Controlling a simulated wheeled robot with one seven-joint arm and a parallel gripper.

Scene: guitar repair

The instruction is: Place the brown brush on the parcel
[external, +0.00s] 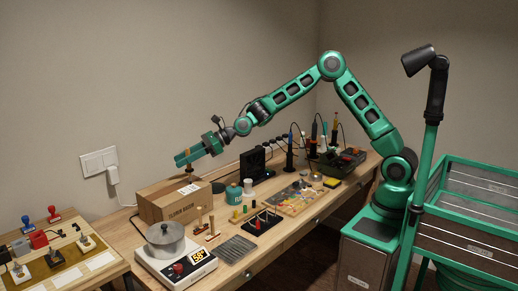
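The parcel (160,209) is a closed brown cardboard box with dark print on its front and a pale label on top. It stands at the back left of the wooden workbench. My gripper (187,156) is above the parcel, reaching in from the right. A small upright brown object, which looks like the brown brush (190,170), is between its fingers.
A hot plate (175,265) with a metal pot (165,238) stands in front of the parcel. Wooden-handled items (211,224) stand to its right, with a teal jar (234,194) beyond. A black boxy device (255,166) stands behind. Cables run along the wall.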

